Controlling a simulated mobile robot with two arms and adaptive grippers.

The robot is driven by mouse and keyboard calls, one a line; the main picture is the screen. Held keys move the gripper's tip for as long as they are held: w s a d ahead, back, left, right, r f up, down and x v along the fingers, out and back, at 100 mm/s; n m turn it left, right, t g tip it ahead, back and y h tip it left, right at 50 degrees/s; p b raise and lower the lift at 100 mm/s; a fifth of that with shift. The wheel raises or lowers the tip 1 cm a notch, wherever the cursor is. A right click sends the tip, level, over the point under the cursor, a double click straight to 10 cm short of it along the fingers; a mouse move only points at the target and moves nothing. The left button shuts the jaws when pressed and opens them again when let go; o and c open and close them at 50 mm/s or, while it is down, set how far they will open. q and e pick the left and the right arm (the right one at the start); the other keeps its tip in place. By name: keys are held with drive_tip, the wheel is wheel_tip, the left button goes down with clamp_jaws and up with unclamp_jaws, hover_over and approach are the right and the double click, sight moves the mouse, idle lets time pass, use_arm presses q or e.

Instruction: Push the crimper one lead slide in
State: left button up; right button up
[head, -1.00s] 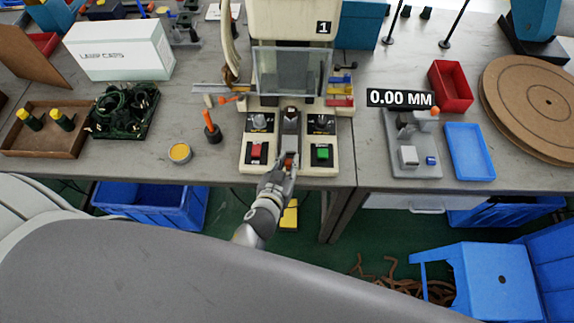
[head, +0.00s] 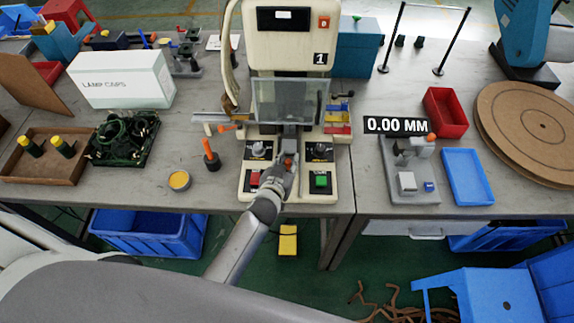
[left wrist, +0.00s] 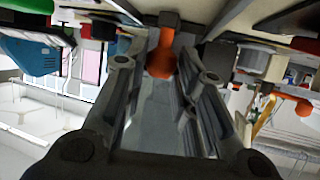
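Crimper one (head: 290,45) is the cream machine with the "1" label at the middle of the bench. Its clear guard (head: 290,100) hangs over the work area. The lead slide (head: 291,142) is a grey block between the two control panels, with an orange knob (head: 289,160) at its front. My left gripper (head: 287,168) reaches from the front and is at this knob. The slide's inner end is partly hidden by the guard. My right gripper is not in view.
A red button (head: 254,181) and a green button (head: 320,180) flank the slide. A grey gauge (head: 410,170) and blue tray (head: 467,176) are on the right.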

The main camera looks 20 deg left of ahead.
use_arm(q)
drive_tip(key=shift+o, duration=1.3)
drive_tip(key=shift+w+f, duration=0.15)
drive_tip(key=shift+f, duration=0.05)
drive_tip(key=shift+r, duration=0.1)
drive_tip(key=v, duration=1.2)
